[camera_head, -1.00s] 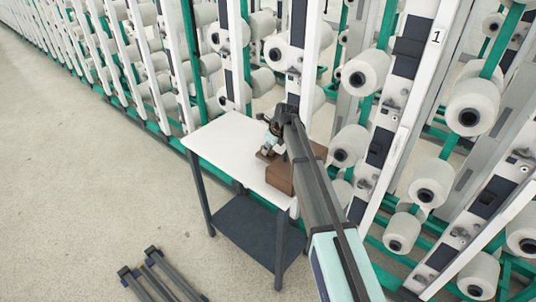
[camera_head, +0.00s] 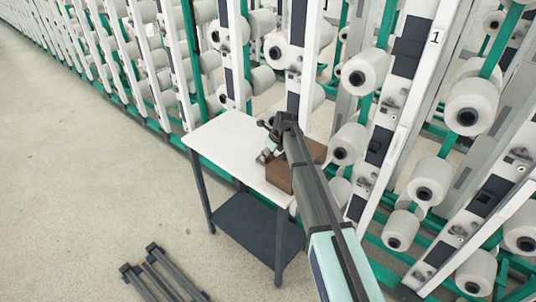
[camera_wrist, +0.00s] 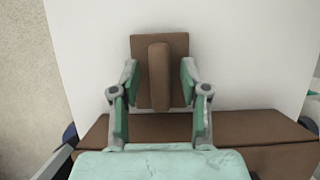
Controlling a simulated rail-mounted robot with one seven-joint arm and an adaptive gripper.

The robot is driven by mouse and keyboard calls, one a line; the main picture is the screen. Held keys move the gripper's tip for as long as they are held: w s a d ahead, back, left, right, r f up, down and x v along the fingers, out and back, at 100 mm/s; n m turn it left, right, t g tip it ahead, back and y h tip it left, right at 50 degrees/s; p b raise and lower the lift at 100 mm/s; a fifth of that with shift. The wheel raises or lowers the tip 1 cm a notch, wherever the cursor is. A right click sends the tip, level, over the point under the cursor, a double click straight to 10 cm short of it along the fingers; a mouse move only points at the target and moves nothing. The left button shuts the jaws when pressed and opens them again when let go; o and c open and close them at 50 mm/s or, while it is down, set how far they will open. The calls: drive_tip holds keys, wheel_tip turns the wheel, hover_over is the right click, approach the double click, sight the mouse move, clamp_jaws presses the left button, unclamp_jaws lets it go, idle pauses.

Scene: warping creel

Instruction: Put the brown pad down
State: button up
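The brown pad (camera_wrist: 176,48) is a flat square with a raised rounded bar along its middle. It lies on the white tabletop (camera_wrist: 240,50) in the wrist view. My gripper (camera_wrist: 158,85) is open, with one green-padded finger on each side of the bar and a visible gap on both sides. In the head view my gripper (camera_head: 267,152) is low over the table, at the left of a brown box. The pad shows there only as a small brown patch, largely hidden by the gripper.
The brown box (camera_head: 279,177) stands on the table's right side, close to the pad; it also shows in the wrist view (camera_wrist: 250,128). The table's left part (camera_head: 222,138) is clear. Creel frames with white bobbins (camera_head: 350,143) stand close behind and to the right.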

drive_tip(key=shift+f, duration=0.15)
drive_tip(key=b+v, duration=0.6)
drive_tip(key=v, duration=1.1)
drive_tip(key=shift+r, duration=0.3)
